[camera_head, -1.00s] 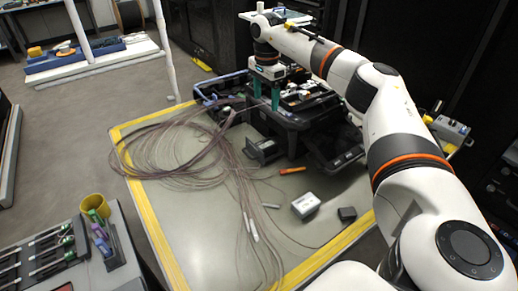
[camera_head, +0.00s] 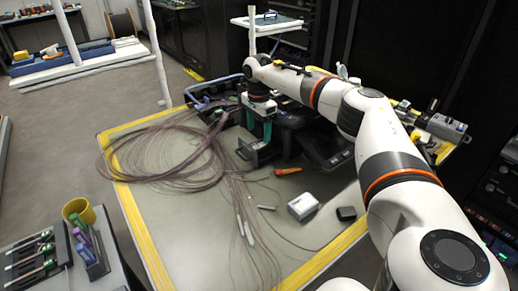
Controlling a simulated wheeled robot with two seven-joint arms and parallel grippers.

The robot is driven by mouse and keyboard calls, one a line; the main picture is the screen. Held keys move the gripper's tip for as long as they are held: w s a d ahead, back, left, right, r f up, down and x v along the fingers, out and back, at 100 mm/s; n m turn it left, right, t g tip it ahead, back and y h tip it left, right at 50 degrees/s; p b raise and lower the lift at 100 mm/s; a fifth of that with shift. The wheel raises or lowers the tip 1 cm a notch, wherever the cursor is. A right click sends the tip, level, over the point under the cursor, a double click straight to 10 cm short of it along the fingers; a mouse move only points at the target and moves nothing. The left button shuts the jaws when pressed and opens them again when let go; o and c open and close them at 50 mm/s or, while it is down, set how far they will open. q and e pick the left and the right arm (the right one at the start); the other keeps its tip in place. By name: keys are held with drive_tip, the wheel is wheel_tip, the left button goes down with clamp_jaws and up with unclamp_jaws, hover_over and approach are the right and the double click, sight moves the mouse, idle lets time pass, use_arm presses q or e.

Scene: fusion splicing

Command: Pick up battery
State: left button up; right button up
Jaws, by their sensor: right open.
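My right gripper (camera_head: 259,130) reaches in from the right with its green fingers pointing down. It is open, just above or beside a dark grey block-like unit (camera_head: 250,153) on the table mat, in front of the black case. I cannot tell whether the fingers touch this unit. It may be the battery, but no label is readable. A white and grey box (camera_head: 302,206) and a small black block (camera_head: 346,213) lie apart to the right, nearer the front. My left gripper is not in view.
A black open case (camera_head: 290,140) stands behind the unit. Loose looped fibre cables (camera_head: 165,155) spread over the left of the mat. An orange-red tool (camera_head: 288,171) lies near the unit.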

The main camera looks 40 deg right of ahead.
sight(259, 144)
wheel_tip(259, 144, down, 5)
drive_tip(key=shift+d+f, duration=0.15)
drive_tip(key=shift+w, duration=0.1)
drive_tip(key=c, duration=1.4)
wheel_tip(259, 144, up, 18)
drive_tip(key=shift+r+p, duration=0.1)
drive_tip(key=shift+p, duration=0.3)
